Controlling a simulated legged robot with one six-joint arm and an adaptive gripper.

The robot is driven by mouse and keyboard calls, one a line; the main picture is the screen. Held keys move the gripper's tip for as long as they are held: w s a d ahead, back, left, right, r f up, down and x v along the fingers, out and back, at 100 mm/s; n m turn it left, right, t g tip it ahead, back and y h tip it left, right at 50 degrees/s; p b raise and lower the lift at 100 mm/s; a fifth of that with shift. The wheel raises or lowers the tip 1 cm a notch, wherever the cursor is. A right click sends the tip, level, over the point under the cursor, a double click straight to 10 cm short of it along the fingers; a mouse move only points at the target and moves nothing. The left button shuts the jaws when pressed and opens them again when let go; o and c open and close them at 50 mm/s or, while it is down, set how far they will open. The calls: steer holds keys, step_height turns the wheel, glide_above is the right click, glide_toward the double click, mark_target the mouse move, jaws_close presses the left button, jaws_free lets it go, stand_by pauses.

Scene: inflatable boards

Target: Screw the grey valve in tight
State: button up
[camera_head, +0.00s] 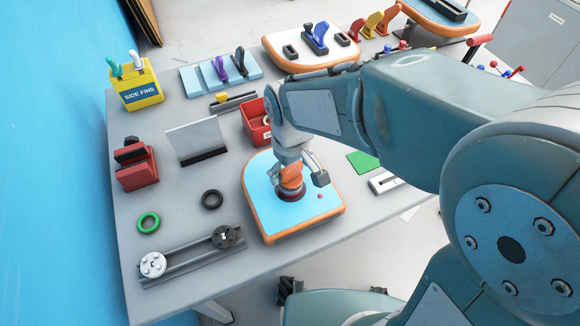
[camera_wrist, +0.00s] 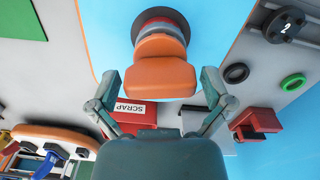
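A blue board piece (camera_head: 265,205) with an orange rim lies near the table's front edge; its blue face also shows in the wrist view (camera_wrist: 110,25). A dark red round fitting (camera_head: 291,193) sits on it. In the wrist view, a grey band (camera_wrist: 160,27), perhaps the grey valve, shows within the fitting, mostly covered by an orange handle-like piece (camera_wrist: 160,75). My gripper (camera_head: 297,175) is over the fitting. In the wrist view its fingers (camera_wrist: 162,85) are spread on either side of the orange piece, with gaps visible on both sides.
A red scrap bin (camera_head: 256,122) stands behind the board. A black ring (camera_head: 212,199), a green ring (camera_head: 148,222) and a rail with numbered round caps (camera_head: 190,262) lie to the left. A green square (camera_head: 363,161) lies to the right. The table's front edge is close to the board.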

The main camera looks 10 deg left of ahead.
steer(key=c, duration=0.9)
steer(key=o, duration=0.5)
steer(key=c, duration=0.5)
steer(key=shift+m, duration=1.8)
steer(key=shift+m, duration=1.7)
